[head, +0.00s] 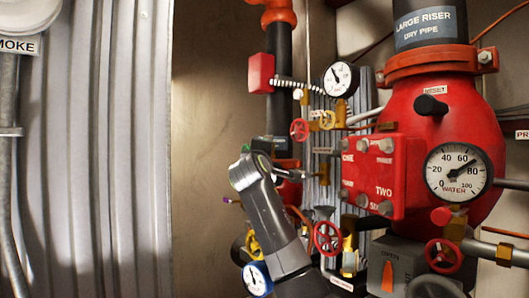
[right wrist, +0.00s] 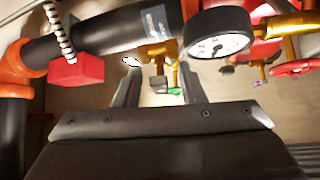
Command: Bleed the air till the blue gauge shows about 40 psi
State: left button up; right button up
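The blue-rimmed gauge (head: 257,278) is low in the head view, left of my arm. Its white dial is small, and I cannot read its needle. A grey arm (head: 270,215) of mine rises from the bottom middle; its gripper is hard to make out there. In the right wrist view my right gripper (right wrist: 159,76) has its two fingers apart. Brass fittings (right wrist: 160,52) and a small green part (right wrist: 175,90) show beyond and between the fingers, with no clear contact. My left gripper is not seen. I cannot tell which valve is the air bleed.
The big red riser valve (head: 450,110) carries a water gauge (head: 458,171) reading roughly 75. A black-rimmed gauge (head: 340,79) hangs above small red handwheels (head: 328,238). A red box (head: 261,73) sits on the black pipe.

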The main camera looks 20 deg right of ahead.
grip_shut()
jog(key=shift+s+r+n+g+y, duration=0.1)
jog(key=shift+r+n+g+y, duration=0.45)
jog(key=shift+n, duration=0.25)
jog(key=shift+n+g, duration=0.35)
jog(key=shift+n, duration=0.05)
grip_release()
